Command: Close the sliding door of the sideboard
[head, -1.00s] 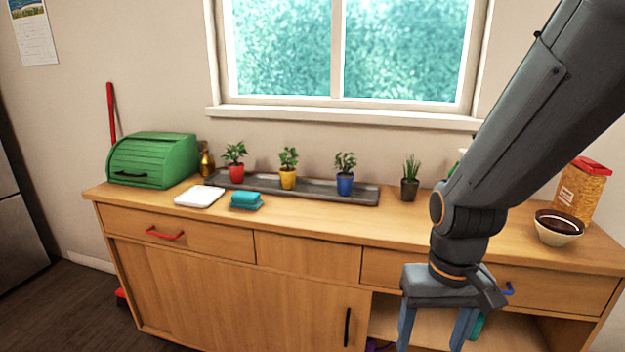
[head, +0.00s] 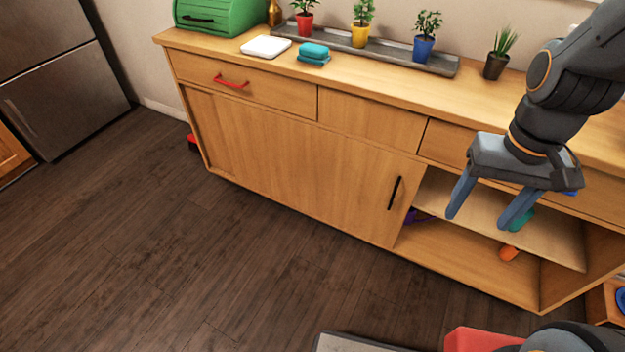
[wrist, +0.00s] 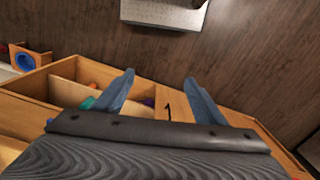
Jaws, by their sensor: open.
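The wooden sideboard (head: 345,118) stands against the wall. Its sliding door (head: 290,160) covers the left and middle part of the lower front, and the right part is an open compartment (head: 470,255) with a shelf. The door's black vertical handle (head: 394,193) is near the door's right edge; it also shows in the wrist view (wrist: 167,111). My gripper (head: 480,220) is open and empty, pointing down in front of the open compartment, to the right of the handle. In the wrist view its two fingers (wrist: 158,88) are spread apart.
Inside the compartment are a purple item (head: 418,216), a teal item (head: 517,220) and an orange item (head: 508,253). A red drawer handle (head: 231,81) sticks out at upper left. Potted plants stand on a tray (head: 385,52) on top. Dark floor (head: 170,260) in front is clear at left.

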